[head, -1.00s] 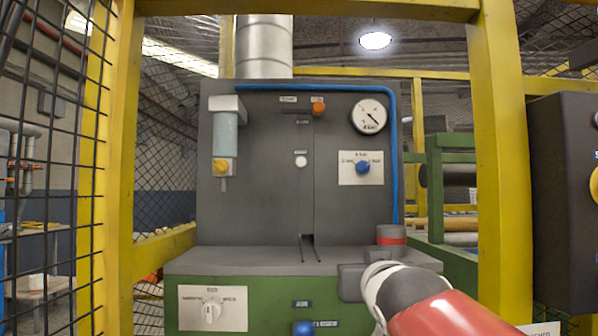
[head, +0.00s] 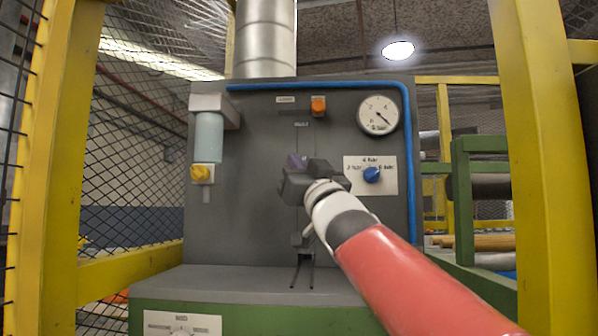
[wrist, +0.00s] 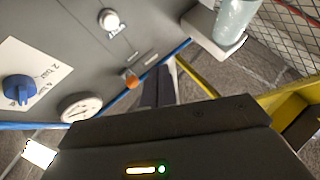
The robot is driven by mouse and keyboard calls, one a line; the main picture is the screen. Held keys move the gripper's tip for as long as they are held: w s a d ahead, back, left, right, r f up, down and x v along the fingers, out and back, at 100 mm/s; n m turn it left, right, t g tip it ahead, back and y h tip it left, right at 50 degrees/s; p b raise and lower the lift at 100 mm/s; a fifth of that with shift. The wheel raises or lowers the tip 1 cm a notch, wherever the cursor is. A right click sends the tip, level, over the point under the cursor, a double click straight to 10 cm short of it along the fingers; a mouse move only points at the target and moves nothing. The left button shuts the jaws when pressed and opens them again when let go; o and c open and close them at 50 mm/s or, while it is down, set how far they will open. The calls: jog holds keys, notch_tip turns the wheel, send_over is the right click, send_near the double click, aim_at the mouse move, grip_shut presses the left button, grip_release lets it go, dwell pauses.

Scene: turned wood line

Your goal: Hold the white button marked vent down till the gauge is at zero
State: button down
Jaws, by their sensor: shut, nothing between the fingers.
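The white vent button (wrist: 108,19) shows at the upper left of the wrist view, with a small label beside it that I cannot read. In the head view my gripper hides it. My gripper (head: 297,162) is shut and empty, raised in front of the grey panel. In the wrist view its fingers (wrist: 158,88) stand apart from the button in the picture, to its lower right. The round white gauge (head: 378,115) is at the panel's upper right; its needle points to the lower right. Its figures are too small to read surely.
An orange button (head: 319,106) sits above my gripper, and a blue knob (head: 372,174) on a white plate sits to its right. A clear cylinder with a yellow knob (head: 200,173) is at left. Yellow posts (head: 545,150) flank the machine.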

jog(key=shift+w, duration=0.1)
jog(key=w+p, duration=0.4)
jog(key=w, duration=0.4)
jog(key=shift+w+d+p, duration=0.2)
jog(key=shift+w+p, duration=0.1)
jog(key=shift+p, duration=0.05)
jog(key=shift+w, duration=0.1)
dwell(1.7)
jog(key=shift+w, duration=0.3)
jog(key=shift+w, duration=0.4)
dwell(2.0)
jog(key=shift+s, duration=0.1)
dwell(0.9)
jog(key=shift+s+b, duration=0.4)
jog(key=shift+s, duration=0.3)
